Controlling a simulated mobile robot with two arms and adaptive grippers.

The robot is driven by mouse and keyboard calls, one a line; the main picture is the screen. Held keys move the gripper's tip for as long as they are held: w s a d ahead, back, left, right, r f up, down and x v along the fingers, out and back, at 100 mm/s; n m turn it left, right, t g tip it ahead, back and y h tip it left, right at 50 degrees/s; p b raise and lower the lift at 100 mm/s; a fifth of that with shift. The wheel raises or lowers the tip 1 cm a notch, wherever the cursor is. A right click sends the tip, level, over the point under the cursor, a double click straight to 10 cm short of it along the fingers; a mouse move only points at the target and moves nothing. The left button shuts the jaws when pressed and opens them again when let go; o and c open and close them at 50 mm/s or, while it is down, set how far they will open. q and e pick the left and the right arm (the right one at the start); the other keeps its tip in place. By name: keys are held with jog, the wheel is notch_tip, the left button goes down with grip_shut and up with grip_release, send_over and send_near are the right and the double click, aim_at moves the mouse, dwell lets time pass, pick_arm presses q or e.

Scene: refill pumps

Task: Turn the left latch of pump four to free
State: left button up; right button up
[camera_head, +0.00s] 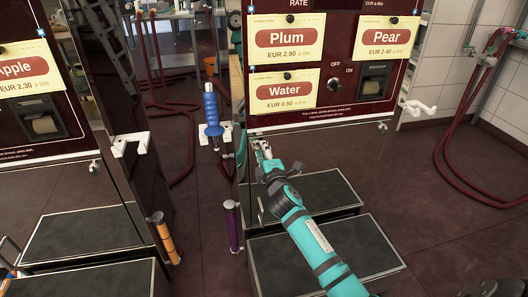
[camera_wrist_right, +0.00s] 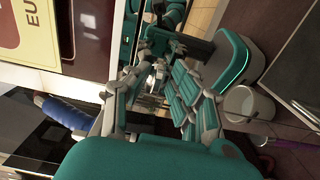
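The pump with the Plum, Pear and Water labels (camera_head: 345,60) stands in front of me; no pump number is readable. My right gripper (camera_head: 262,150) is at the lower left of its front, just below the Water label. In the right wrist view my right gripper (camera_wrist_right: 157,75) has its fingers apart, close to a shiny dark panel. A small metal part (camera_wrist_right: 154,88) shows between the fingertips, perhaps the left latch; I cannot tell whether they touch it. The latch is mostly hidden in the head view. My left gripper is not in view.
A blue nozzle (camera_head: 212,112) hangs on a white holder left of the pump. The Apple pump (camera_head: 50,85) is at the left. Black-topped steps (camera_head: 325,255) lie below the pump. Red hoses (camera_head: 450,150) hang at the right. The floor between is clear.

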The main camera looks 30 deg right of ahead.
jog(key=shift+o, duration=0.4)
jog(key=v, duration=1.2)
